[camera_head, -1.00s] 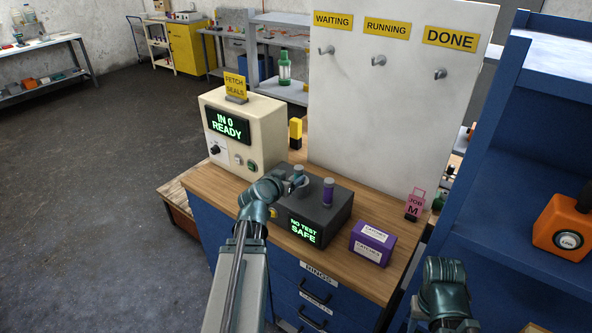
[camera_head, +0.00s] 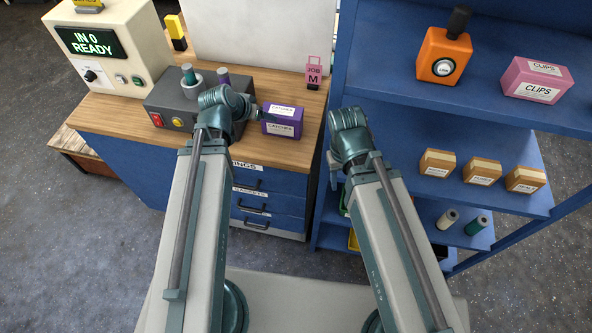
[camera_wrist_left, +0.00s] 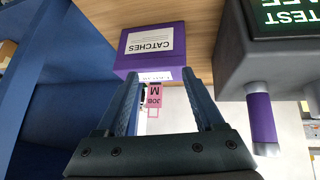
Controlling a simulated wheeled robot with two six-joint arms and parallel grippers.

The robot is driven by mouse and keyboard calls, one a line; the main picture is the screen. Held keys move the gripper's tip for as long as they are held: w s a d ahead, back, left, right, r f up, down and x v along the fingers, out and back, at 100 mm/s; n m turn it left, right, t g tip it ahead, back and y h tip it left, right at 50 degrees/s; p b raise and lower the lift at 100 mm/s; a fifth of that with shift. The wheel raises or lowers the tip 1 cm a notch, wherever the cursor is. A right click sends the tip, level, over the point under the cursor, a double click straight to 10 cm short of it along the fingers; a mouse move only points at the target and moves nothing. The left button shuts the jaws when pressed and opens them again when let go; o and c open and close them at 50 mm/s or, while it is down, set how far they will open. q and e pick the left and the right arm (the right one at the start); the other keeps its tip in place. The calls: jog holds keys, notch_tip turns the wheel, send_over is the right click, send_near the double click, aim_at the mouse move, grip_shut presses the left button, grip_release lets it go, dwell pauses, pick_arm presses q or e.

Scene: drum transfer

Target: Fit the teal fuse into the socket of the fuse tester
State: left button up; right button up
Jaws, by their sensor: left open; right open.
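The fuse tester (camera_head: 172,112) is a dark grey box on the wooden counter. A teal cylinder (camera_head: 188,73), which looks like the teal fuse, stands upright in a pale grey ring on its top; how deep it sits I cannot tell. A purple cylinder (camera_head: 222,76) stands beside it and shows in the left wrist view (camera_wrist_left: 262,118). My left gripper (camera_wrist_left: 161,77) is open and empty, facing the purple catches box (camera_wrist_left: 158,43). In the head view its fingers are mostly hidden by its arm. My right gripper (camera_head: 334,178) is open, low in front of the blue shelf.
A cream machine (camera_head: 110,50) reading "IN 0 READY" stands left of the tester. A pink job tag (camera_head: 314,72) is at the counter's back right. The blue shelf (camera_head: 400,110) holds boxes, an orange container (camera_head: 443,55), and a second teal cylinder (camera_head: 475,225) beside a pale one (camera_head: 447,218).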

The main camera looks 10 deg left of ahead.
pick_arm(q)
jog(key=s+d+f+g+y, duration=0.2)
jog(key=s+d+g, duration=0.1)
jog(key=s+d, duration=0.3)
jog(key=s+d+f+m+g+y, duration=0.1)
jog(key=s+d+f+g+y, duration=0.1)
jog(key=s+d+g, duration=0.2)
jog(key=s+d, duration=0.3)
jog(key=s, duration=0.2)
jog(key=shift+s+f+m, duration=0.25)
jog(key=shift+f+m, duration=0.05)
jog(key=shift+f, duration=0.15)
dwell(0.3)
